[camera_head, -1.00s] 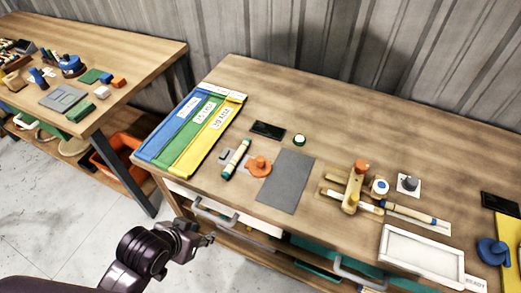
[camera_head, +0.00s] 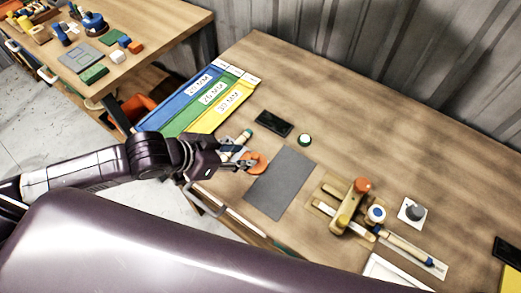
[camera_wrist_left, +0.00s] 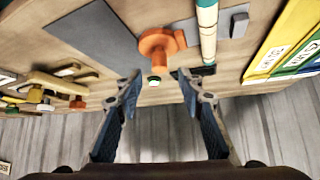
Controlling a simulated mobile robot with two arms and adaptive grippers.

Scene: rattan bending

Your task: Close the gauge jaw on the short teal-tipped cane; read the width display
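The short teal-tipped cane (camera_head: 244,137) lies beside an orange knob-shaped piece (camera_head: 260,162), which appears to be the gauge's movable jaw. In the left wrist view the cane (camera_wrist_left: 208,35) is just right of the orange piece (camera_wrist_left: 158,42). A dark, blank-looking display (camera_head: 273,123) lies behind them; no reading is legible. My left gripper (camera_head: 238,163) is at the cane and orange piece and partly hides them. In the wrist view its fingers (camera_wrist_left: 157,80) are spread, with the orange piece ahead of the gap and nothing held. My right gripper is out of view.
A grey mat (camera_head: 280,185) lies right of the orange piece. A green-and-white button (camera_head: 304,140) is behind it. Blue, green and yellow labelled lanes (camera_head: 222,99) lie to the left. A wooden clamp fixture (camera_head: 345,207) and another cane (camera_head: 405,246) are at right.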

